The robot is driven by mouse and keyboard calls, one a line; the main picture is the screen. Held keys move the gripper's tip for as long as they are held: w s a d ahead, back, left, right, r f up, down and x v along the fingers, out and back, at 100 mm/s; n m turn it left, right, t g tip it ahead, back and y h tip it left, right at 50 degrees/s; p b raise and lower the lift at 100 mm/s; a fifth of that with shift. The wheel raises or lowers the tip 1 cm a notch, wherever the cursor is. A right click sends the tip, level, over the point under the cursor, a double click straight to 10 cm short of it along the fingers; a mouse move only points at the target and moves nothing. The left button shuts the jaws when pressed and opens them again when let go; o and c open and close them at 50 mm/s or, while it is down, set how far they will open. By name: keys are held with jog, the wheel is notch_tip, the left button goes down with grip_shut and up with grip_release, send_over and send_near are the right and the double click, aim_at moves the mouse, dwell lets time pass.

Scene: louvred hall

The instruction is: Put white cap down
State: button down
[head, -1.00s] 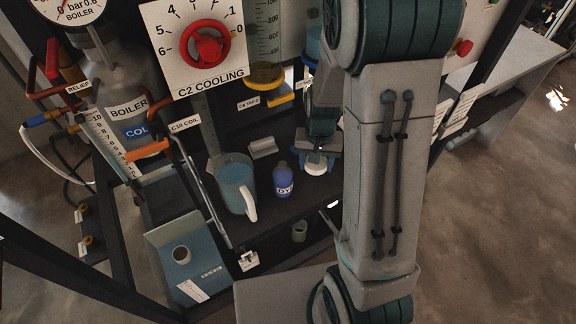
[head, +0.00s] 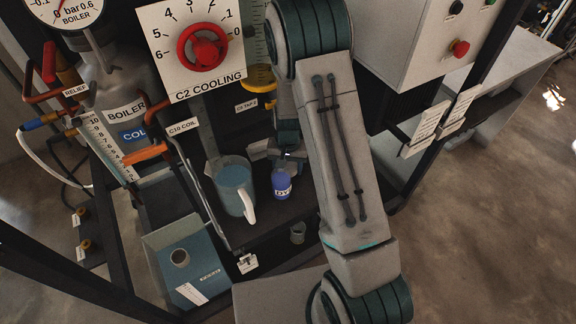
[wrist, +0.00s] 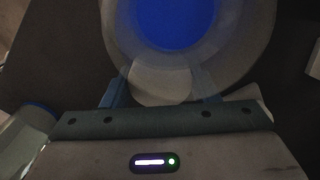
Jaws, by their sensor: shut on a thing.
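My gripper (head: 290,158) is just behind and above the blue dye bottle (head: 282,183) in the head view. The bottle stands upright on the dark shelf. In the wrist view, a pale rounded piece (wrist: 160,82) sits between my two blue fingers; it fits the white cap, and my gripper is shut on it. A wide pale ring (wrist: 245,45) with a bright blue centre fills the upper middle of that view, and I cannot tell where the cap ends and it begins. In the head view the cap is hidden by the bottle and gripper.
A jug (head: 234,188) of blue liquid stands close left of the bottle. A small grey-green cup (head: 298,233) is at the front. A teal box (head: 187,262) is at lower left. The dark shelf (head: 262,226) has bare room in front of the jug and bottle.

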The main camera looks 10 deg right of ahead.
aim_at(288, 166)
jog(key=shift+f+b, duration=0.55)
jog(key=shift+b, duration=0.05)
jog(key=c, duration=0.5)
grip_release()
jog(key=shift+s, duration=0.1)
jog(key=shift+s+f, duration=0.1)
jog(key=shift+d, duration=0.25)
notch_tip(288, 166, up, 14)
jog(key=p, duration=0.2)
jog(key=s+r+n, duration=0.1)
jog(key=s+r, duration=0.4)
jog(key=s, duration=0.1)
jog(key=s+d+r+n+t, duration=0.1)
jog(key=s+r, duration=0.4)
jog(key=s, duration=0.2)
jog(key=s+r+n+t, duration=0.1)
jog(key=s+r, duration=0.4)
jog(key=s, duration=0.2)
jog(key=shift+d+n, duration=0.4)
